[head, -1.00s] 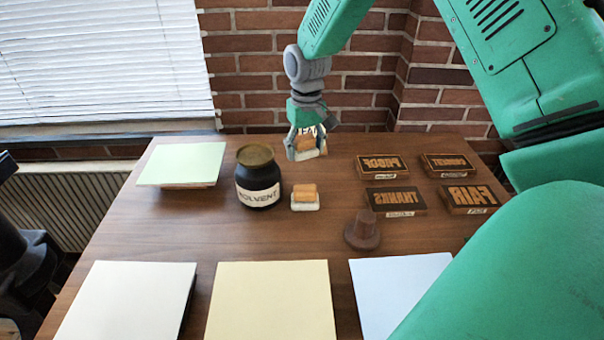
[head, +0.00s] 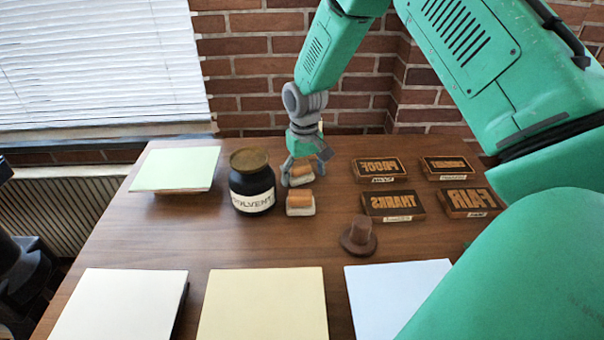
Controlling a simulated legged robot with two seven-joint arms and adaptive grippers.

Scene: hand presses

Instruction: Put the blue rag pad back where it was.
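Two rag pads with orange-brown blocks on pale bases stand one behind the other, right of the solvent jar. The rear pad (head: 301,171) is between the fingers of my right gripper (head: 304,172), which points down at it. The pad appears at or very near the table top. The fingers partly cover it, and I cannot tell whether they press on it. The front pad (head: 300,206) rests free on the table, close in front. No blue shows on either pad, so I cannot tell which is the blue one. My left gripper is not in view.
The dark solvent jar (head: 252,184) stands close left of the pads. Several lettered blocks (head: 393,205) and a brown round-based knob (head: 359,238) are to the right. A green sheet stack (head: 176,168) lies back left. White, yellow (head: 263,305) and blue sheets line the front.

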